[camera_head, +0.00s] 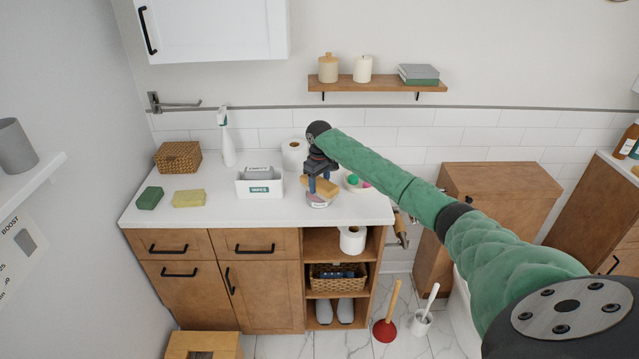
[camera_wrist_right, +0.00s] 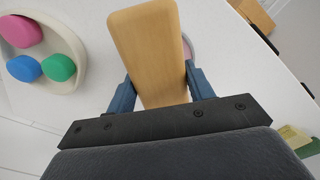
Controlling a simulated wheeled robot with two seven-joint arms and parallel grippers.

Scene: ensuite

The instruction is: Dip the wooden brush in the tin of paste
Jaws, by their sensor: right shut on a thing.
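The wooden brush (camera_head: 326,187) is a pale wood block held in my right gripper (camera_head: 320,178), which is shut on it above the white counter. In the right wrist view the brush (camera_wrist_right: 148,45) lies between the two blue fingers of my gripper (camera_wrist_right: 160,88). The tin of paste (camera_head: 318,202) stands on the counter right under the brush, with a label on its side. In the right wrist view only a sliver of the tin (camera_wrist_right: 188,46) shows past the brush. The brush's underside is hidden, so I cannot tell whether it touches the paste. My left gripper is not in view.
A dish (camera_head: 350,180) with coloured pieces stands just right of the tin. A white wipes box (camera_head: 247,187) stands to its left and a paper roll (camera_head: 294,155) behind. Sponges (camera_head: 188,198), a spray bottle (camera_head: 227,145) and a basket (camera_head: 178,157) are farther left. The counter's front is clear.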

